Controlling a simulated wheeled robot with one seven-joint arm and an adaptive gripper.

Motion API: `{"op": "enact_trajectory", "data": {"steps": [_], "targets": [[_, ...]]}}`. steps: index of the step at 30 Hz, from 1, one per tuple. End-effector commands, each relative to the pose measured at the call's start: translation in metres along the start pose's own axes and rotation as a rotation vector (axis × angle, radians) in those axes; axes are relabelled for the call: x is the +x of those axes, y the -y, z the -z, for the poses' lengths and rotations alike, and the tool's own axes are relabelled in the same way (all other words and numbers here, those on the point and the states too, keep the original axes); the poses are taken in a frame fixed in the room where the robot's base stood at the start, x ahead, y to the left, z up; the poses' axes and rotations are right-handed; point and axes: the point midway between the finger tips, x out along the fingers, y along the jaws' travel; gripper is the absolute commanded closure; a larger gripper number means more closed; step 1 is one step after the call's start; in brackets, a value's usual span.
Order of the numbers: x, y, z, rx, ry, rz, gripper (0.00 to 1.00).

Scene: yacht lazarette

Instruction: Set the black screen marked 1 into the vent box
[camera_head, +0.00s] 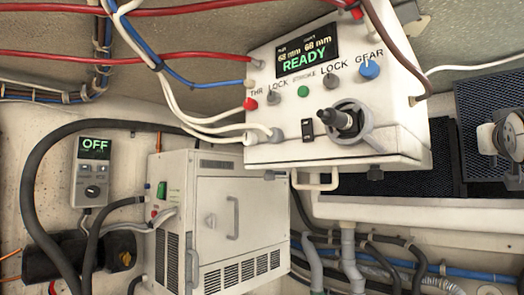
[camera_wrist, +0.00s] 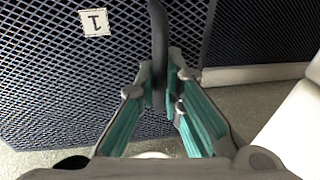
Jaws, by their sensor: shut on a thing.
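The black mesh screen (camera_wrist: 60,85) fills the left of the wrist view, with a white label marked 1 (camera_wrist: 94,22) appearing upside down. My gripper (camera_wrist: 161,88) has teal-lined fingers shut on a dark upright grip at this screen. Another dark mesh panel (camera_wrist: 262,32) lies to the right, above a pale ledge. In the head view, a dark mesh panel (camera_head: 488,95) is at the right edge, and another (camera_head: 400,160) is partly hidden behind the control box. I cannot tell how the vent box's opening lies relative to the held screen.
A white control box (camera_head: 330,85) reading READY hangs at upper centre of the head view. A white cabinet (camera_head: 215,220) stands below left. A pale ledge (camera_head: 440,212) runs under the mesh panels. Hoses and pipes (camera_head: 350,255) crowd below it.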

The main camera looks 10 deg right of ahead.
Motion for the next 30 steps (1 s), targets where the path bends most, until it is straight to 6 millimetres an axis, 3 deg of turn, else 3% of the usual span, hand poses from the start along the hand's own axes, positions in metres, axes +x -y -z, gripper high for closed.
{"op": "enact_trajectory", "data": {"steps": [30], "targets": [[0.061, -0.009, -0.006, -0.002, -0.002, 0.001, 1.0]]}}
